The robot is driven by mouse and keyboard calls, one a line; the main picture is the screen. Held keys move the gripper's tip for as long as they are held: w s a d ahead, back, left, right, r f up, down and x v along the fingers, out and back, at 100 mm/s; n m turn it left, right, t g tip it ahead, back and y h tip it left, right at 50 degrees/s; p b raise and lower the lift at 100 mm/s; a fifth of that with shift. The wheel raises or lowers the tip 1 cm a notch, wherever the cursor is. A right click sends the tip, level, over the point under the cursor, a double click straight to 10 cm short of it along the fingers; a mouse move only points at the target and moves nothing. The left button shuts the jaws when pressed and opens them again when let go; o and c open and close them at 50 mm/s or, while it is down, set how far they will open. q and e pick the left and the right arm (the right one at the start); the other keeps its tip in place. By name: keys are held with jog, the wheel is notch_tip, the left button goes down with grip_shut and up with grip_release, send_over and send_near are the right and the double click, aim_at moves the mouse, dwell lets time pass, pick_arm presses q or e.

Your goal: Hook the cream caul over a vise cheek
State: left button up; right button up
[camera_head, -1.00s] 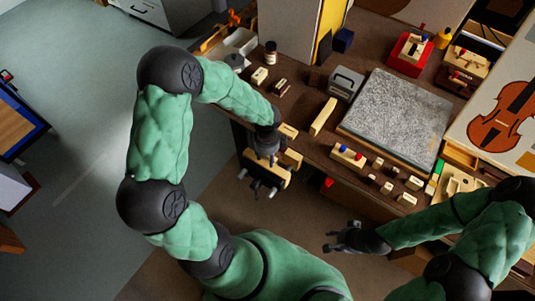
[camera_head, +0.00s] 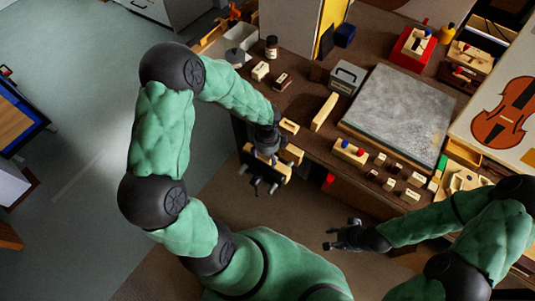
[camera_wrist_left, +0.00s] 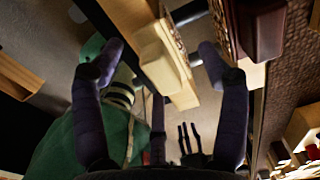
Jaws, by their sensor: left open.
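The vise is at the near left edge of the bench, with a pale front cheek (camera_head: 268,168) and a second pale block (camera_head: 291,154) just behind it. My left gripper (camera_head: 265,149) is over the vise from above. In the left wrist view its two fingers (camera_wrist_left: 155,68) are spread, with a cream block (camera_wrist_left: 153,52) between them and no clear grip. I cannot tell whether that block is the caul or part of a cheek. A longer cream piece (camera_head: 324,112) lies on the bench right of the vise. My right gripper (camera_head: 340,236) is open and empty in front of the bench.
A small cream block (camera_head: 289,126) lies on the bench close to my left gripper. A grey slab (camera_head: 398,115), a grey metal box (camera_head: 347,78) and several small blocks take up the bench to the right. Floor is free in front of the bench.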

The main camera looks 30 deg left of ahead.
pick_arm(q)
notch_tip(320, 180, up, 12)
dwell(0.6)
jog(key=shift+s, duration=0.1)
dwell(0.4)
